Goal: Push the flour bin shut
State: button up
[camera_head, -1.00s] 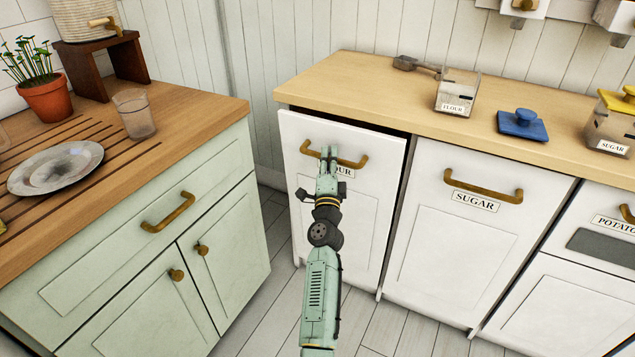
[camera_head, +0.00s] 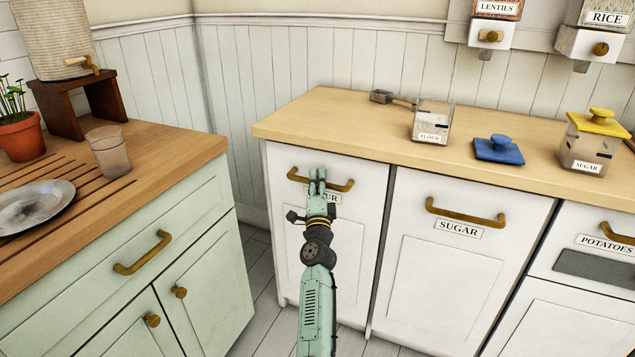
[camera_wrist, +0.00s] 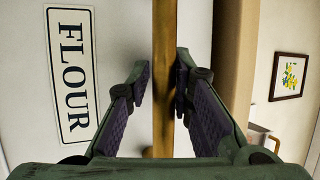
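The white flour bin (camera_head: 345,235) is in the cabinet front under the wooden counter. Its front looks about flush with the counter edge, and no dark gap shows along its top. Its brass handle (camera_head: 340,186) runs across the top of the front. My gripper (camera_head: 317,178) is at the middle of this handle and partly covers the FLOUR label. In the wrist view, the handle (camera_wrist: 164,60) runs between the two fingertips, which sit close against its sides. The FLOUR label (camera_wrist: 73,75) shows on the left.
The sugar bin (camera_head: 455,265) and potatoes drawer (camera_head: 600,260) are to the right. A green cabinet (camera_head: 190,255) stands to the left, with a narrow floor gap between. A scoop (camera_head: 390,98), a flour container (camera_head: 432,125) and a blue lid (camera_head: 499,149) lie on the counter.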

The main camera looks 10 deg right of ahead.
jog(key=shift+o, duration=1.1)
jog(key=shift+s+a+f, duration=0.3)
jog(key=shift+s, duration=0.15)
jog(key=v, duration=1.1)
jog(key=shift+d+r, duration=0.1)
